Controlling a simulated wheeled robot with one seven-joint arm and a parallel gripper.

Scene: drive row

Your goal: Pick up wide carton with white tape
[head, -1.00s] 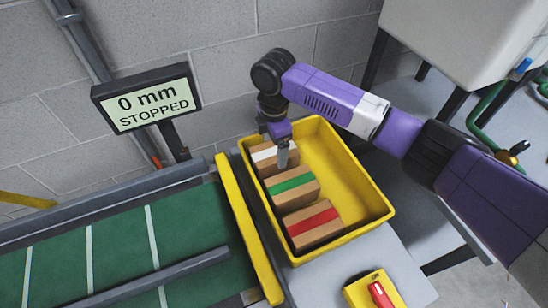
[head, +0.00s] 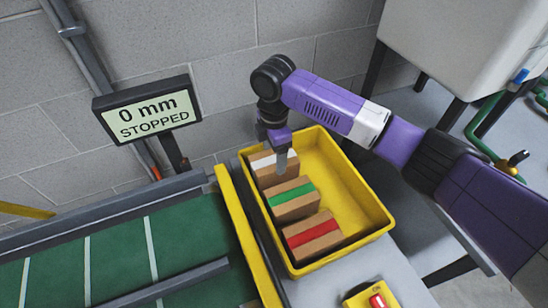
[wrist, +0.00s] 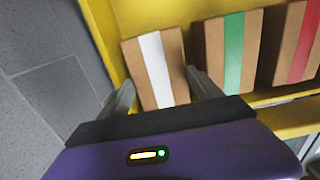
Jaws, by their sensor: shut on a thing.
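The wide carton with white tape (head: 264,167) stands at the far end of the yellow tote (head: 352,190) in the head view. It also shows in the wrist view (wrist: 154,68), between my two fingers. My gripper (head: 282,165) points down over this carton and is shut on it, with one finger on each side. In the wrist view the fingers of my gripper (wrist: 162,92) reach along the carton's sides. In the head view the near finger covers part of the carton. Whether the carton is clear of the tote floor I cannot tell.
A carton with green tape (head: 293,199) and a carton with red tape (head: 313,237) stand in the same tote, nearer me. The tote's right half is empty. A green conveyor (head: 115,250) lies left, beside a sign (head: 148,110) reading "0 mm STOPPED". A yellow switch box (head: 366,298) is in front.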

